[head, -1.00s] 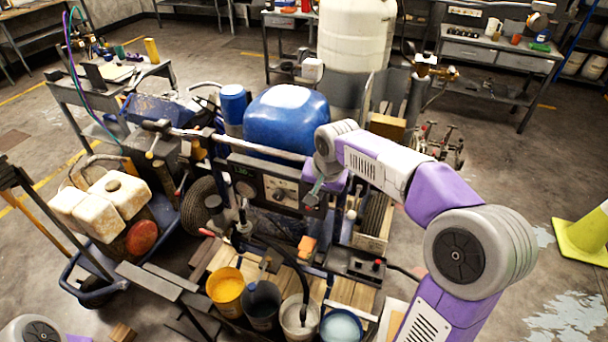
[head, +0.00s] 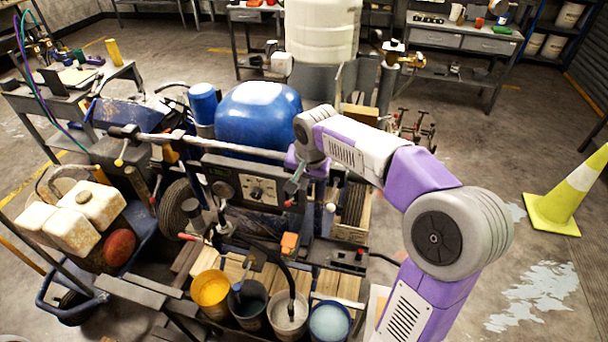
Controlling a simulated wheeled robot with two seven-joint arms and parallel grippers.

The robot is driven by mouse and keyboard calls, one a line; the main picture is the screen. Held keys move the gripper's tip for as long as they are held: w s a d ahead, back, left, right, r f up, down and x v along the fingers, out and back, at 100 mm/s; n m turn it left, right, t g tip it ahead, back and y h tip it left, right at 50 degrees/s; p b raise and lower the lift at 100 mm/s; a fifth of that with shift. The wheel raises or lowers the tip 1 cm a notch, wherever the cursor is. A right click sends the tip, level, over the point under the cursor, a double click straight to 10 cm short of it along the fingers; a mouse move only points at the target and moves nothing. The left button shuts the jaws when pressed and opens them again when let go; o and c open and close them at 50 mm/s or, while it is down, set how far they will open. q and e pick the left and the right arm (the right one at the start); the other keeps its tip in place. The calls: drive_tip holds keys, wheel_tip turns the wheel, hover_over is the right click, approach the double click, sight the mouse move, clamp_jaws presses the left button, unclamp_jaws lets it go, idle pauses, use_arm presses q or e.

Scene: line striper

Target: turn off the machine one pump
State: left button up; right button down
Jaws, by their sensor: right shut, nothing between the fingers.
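The line striper machine stands in the middle of the head view, with a blue tank (head: 258,122) on top. Its control panel (head: 247,190) faces me below the handlebar and carries a dial and small knobs. I cannot tell which control belongs to the pump one. My right gripper (head: 292,192) is shut and empty. It points down at the right end of the panel, close in front of it; whether it touches a control is too small to tell. My left gripper is out of view.
Several paint buckets, one yellow (head: 211,292), stand on a wooden deck below the panel. A box with a red button (head: 338,255) is at the right. A cart with stained jugs (head: 72,228) is at left. A yellow cone (head: 562,200) stands on open floor at right.

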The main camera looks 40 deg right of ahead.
sight(289, 201)
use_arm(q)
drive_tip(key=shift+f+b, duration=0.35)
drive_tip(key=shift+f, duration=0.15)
use_arm(e)
wheel_tip(289, 201, down, 7)
drive_tip(key=w+a, duration=0.1)
drive_tip(key=w, duration=0.1)
drive_tip(key=shift+a+r, duration=0.15)
drive_tip(key=shift+a, duration=0.25)
drive_tip(key=shift+w, duration=0.1)
